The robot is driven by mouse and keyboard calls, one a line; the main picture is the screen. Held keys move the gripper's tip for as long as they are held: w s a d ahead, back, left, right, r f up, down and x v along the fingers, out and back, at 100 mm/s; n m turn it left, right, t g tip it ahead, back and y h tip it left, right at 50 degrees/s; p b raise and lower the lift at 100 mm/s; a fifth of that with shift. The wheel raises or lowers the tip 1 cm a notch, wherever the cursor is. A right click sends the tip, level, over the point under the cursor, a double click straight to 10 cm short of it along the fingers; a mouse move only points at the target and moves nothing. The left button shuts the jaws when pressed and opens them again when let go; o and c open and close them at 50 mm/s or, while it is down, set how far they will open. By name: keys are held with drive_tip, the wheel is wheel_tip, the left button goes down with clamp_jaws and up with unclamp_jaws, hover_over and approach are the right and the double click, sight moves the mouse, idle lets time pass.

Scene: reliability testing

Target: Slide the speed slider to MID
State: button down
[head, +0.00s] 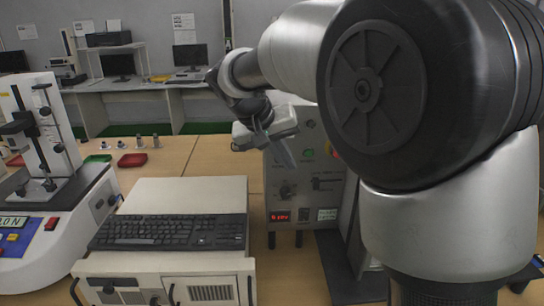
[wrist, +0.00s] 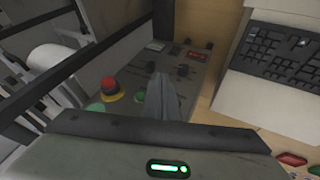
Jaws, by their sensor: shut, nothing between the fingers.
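The grey control panel (head: 305,200) stands upright behind the keyboard, and it also shows in the wrist view (wrist: 130,70). What looks like the speed slider (head: 325,183) is a small dark handle on a horizontal track on the panel's right side. Its setting and labels are too small to read. A dark knob (head: 285,191) sits to its left. My gripper (head: 288,162) is in front of the panel's upper part, shut and empty. In the wrist view its closed fingers (wrist: 161,78) point at the panel and hide part of the controls around the slider.
A red button (wrist: 110,88) and green buttons (wrist: 95,107) sit on the panel near my fingers. A red display (head: 280,216) is low on it. A keyboard (head: 170,231) lies in front, on a beige case. A testing machine (head: 45,150) stands left.

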sight(319, 182)
drive_tip(key=w+r+b+x, duration=0.1)
drive_tip(key=w+x, duration=0.1)
drive_tip(key=x, duration=1.2)
drive_tip(key=shift+d+h, duration=0.15)
drive_tip(key=shift+h, duration=0.25)
drive_tip(key=shift+r, duration=0.1)
drive_tip(key=shift+d+b, duration=0.55)
drive_tip(key=shift+d, duration=1.25)
drive_tip(key=shift+a, duration=0.1)
